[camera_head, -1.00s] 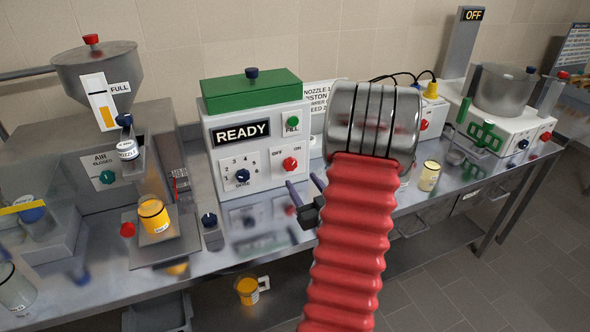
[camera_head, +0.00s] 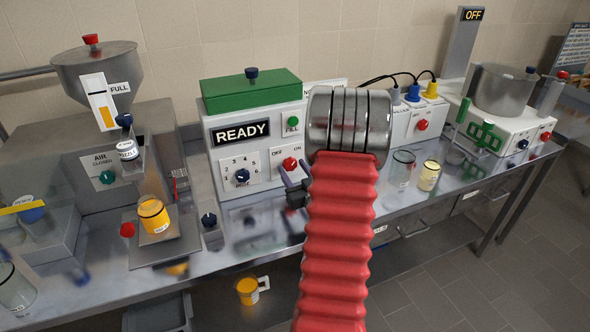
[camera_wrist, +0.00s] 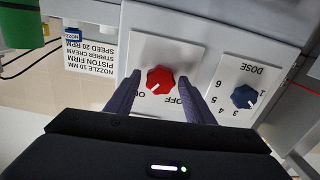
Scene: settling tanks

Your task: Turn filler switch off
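The filler switch, a red knob (camera_head: 290,164) between OFF and ON labels, sits on the white front of the filler (camera_head: 250,130) with the READY display. In the wrist view, upside down, the red knob (camera_wrist: 160,79) shows its white mark pointing toward ON. My gripper (camera_head: 293,178) is in front of the switch in the head view. In the wrist view my gripper (camera_wrist: 158,84) is open, with one dark finger on each side of the knob. Small gaps show between fingers and knob. Contact is not seen.
A blue DOSE knob (camera_wrist: 244,96) is close beside the switch, and a green FILL button (camera_head: 293,123) is above it. A glass jar (camera_head: 400,168) and a yellow-filled jar (camera_head: 429,175) stand to the right. A filled jar (camera_head: 153,214) stands at left.

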